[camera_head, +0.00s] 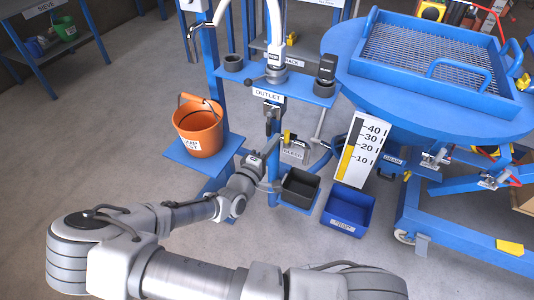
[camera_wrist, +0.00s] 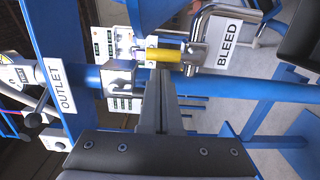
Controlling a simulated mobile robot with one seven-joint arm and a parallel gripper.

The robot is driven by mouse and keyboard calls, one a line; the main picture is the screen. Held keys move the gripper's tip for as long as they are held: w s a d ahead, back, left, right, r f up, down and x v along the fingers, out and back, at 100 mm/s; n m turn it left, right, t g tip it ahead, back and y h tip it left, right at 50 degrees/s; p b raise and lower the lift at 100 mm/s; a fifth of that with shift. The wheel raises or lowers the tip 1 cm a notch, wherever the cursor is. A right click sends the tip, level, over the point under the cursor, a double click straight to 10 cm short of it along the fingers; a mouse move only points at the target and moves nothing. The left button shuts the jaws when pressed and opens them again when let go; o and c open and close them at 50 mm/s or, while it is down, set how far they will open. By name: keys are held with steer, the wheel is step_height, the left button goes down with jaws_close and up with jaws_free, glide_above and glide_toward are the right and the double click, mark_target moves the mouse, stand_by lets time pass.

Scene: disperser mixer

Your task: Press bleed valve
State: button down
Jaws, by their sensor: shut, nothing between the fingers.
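The bleed valve is a small yellow part (camera_head: 287,136) on a metal fitting below the blue shelf, with a white BLEED label (camera_head: 292,154) hanging beside it. In the wrist view the yellow part (camera_wrist: 163,55) lies just past my fingertips, and the BLEED label (camera_wrist: 228,46) is to its right. A bent metal pipe (camera_wrist: 212,18) adjoins it. My gripper (camera_wrist: 161,78) is shut and empty, its fingers pointing at the yellow part. I cannot tell whether they touch it. In the head view my gripper (camera_head: 270,148) is to the left of the valve.
An OUTLET label (camera_head: 268,95) is on the blue stand, and also shows in the wrist view (camera_wrist: 60,87). An orange bucket (camera_head: 198,128) stands on a blue platform at left. A dark bin (camera_head: 300,188) and blue bin (camera_head: 348,212) sit below. A level gauge (camera_head: 357,150) is at right.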

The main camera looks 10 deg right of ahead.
steer(key=shift+w+d, duration=0.25)
steer(key=shift+w, duration=0.1)
steer(key=shift+r, duration=0.15)
